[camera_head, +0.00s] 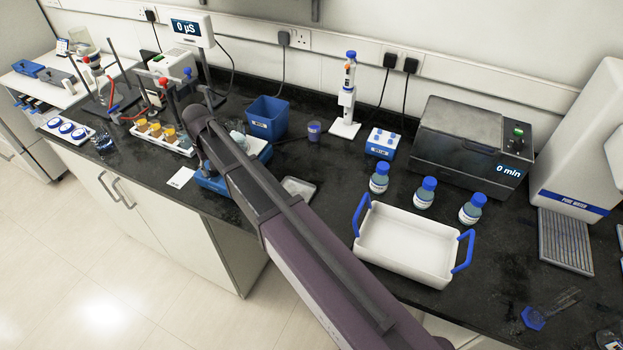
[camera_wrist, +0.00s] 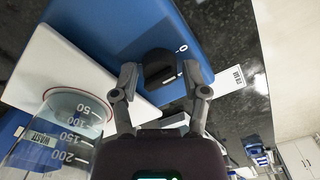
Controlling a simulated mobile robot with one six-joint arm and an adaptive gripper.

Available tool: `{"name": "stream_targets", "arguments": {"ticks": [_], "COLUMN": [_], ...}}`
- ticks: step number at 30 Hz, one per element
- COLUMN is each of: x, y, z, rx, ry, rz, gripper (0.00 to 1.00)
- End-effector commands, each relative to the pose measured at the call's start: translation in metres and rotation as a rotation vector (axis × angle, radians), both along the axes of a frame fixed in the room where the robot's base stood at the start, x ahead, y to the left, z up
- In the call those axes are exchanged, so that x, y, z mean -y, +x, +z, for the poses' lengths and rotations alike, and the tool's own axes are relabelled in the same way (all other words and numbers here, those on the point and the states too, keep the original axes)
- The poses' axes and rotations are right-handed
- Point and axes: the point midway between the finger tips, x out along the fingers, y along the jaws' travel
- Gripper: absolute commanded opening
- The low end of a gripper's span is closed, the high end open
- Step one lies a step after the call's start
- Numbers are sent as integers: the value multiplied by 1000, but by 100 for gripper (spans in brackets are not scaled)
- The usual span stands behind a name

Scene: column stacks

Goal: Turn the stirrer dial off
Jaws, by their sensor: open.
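The stirrer has a blue body (camera_wrist: 125,28) and a white top plate (camera_wrist: 55,62) in the wrist view. Its black dial (camera_wrist: 158,66) sits on the blue face beside a white mark. My gripper (camera_wrist: 161,76) is open, with one fingertip on either side of the dial. I cannot tell whether either finger touches it. In the head view, the blue stirrer (camera_head: 207,183) shows partly behind my arm, and the dial and fingers are hidden there.
A graduated beaker (camera_wrist: 78,118) stands close to my gripper on the white plate. A white card (camera_wrist: 238,80) lies on the dark bench beside the stirrer. In the head view, a blue bin (camera_head: 267,118) stands behind and a small pale tray (camera_head: 299,188) lies to the right.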

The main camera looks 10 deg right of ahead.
Motion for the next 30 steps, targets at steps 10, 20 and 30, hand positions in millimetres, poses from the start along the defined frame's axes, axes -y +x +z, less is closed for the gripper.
{"name": "stream_targets", "arguments": {"ticks": [10, 20, 30], "x": [0, 0, 0], "y": [0, 0, 0], "z": [0, 0, 0], "rx": [0, 0, 0], "ry": [0, 0, 0], "rz": [-233, -456, -686], "gripper": [59, 59, 59]}}
